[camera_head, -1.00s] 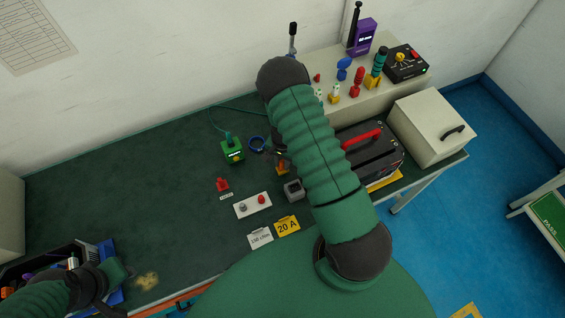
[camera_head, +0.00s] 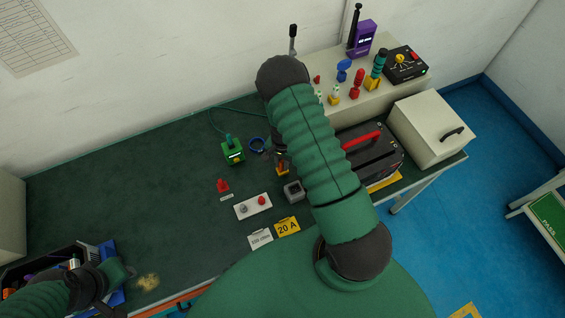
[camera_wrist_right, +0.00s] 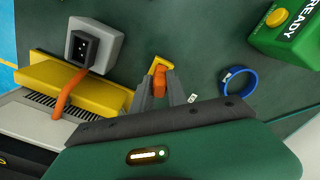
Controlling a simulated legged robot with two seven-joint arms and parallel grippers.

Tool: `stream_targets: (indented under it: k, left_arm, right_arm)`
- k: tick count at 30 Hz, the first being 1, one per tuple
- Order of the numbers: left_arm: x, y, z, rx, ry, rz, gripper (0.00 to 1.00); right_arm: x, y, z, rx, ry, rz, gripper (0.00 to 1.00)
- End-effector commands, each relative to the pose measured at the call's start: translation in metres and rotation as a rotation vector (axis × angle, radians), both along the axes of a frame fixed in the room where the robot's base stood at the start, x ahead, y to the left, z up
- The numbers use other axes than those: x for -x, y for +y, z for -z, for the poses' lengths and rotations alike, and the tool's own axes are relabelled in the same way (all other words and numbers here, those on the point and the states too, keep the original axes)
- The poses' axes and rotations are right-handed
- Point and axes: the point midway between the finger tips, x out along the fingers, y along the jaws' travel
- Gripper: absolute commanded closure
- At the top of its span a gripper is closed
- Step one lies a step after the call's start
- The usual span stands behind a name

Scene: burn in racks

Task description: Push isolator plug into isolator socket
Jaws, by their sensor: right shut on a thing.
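My right gripper (camera_wrist_right: 160,88) is shut on an orange piece (camera_wrist_right: 159,78), which I take to be the isolator plug. A yellow-orange block (camera_wrist_right: 160,63) lies directly beyond the fingertips, probably the isolator socket. The fingers hide where plug and block meet, so I cannot tell how deep the plug sits. In the head view the right gripper (camera_head: 281,160) is low over the bench, with the orange-yellow part (camera_head: 283,172) just below it and my forearm close on the right. My left gripper (camera_head: 122,270) is at the lower left, beside the crate; its jaws are unclear.
A green READY box (camera_wrist_right: 292,35) and blue ring (camera_wrist_right: 239,82) lie on the other side. A black case (camera_head: 373,150) is right of my forearm. Free bench lies left (camera_head: 110,180).

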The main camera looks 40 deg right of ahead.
Motion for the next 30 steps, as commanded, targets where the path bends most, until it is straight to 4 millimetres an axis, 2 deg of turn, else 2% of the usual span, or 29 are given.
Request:
stream_targets:
  k: [17,30]
  left_arm:
    - [0.000,0.000,-0.002,0.000,0.000,0.000,0.64]
    - [0.000,0.000,-0.018,0.000,0.000,0.000,0.64]
  right_arm:
    - [-0.001,-0.001,-0.003,-0.002,-0.001,0.001,1.00]
    - [-0.001,-0.001,-0.024,-0.001,-0.002,0.001,1.00]
